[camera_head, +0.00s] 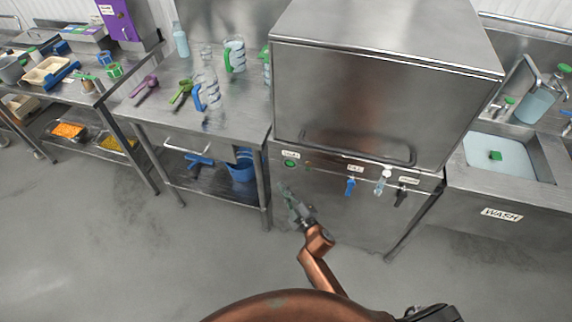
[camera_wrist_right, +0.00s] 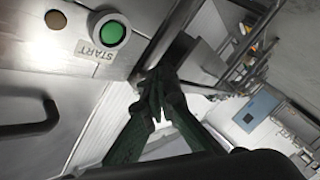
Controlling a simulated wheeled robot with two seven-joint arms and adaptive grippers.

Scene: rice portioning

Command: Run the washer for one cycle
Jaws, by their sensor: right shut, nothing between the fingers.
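The washer (camera_head: 370,80) is a large stainless steel box at the centre right in the head view, with its hood down. Its green start button (camera_head: 290,163) is on the left of the front panel. In the right wrist view the green button (camera_wrist_right: 112,33) sits above a START label (camera_wrist_right: 95,51). My right gripper (camera_head: 287,190) is in front of the panel, a little below the button. In the wrist view its green fingers (camera_wrist_right: 160,75) are shut and empty, right of and below the button, apart from it. My left gripper is not in view.
Blue, white and black valve handles (camera_head: 350,186) stick out along the washer front. A wash sink (camera_head: 510,155) is on the right. A steel table (camera_head: 150,112) with pitchers and scoops stands on the left. The floor (camera_head: 100,240) in front is clear.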

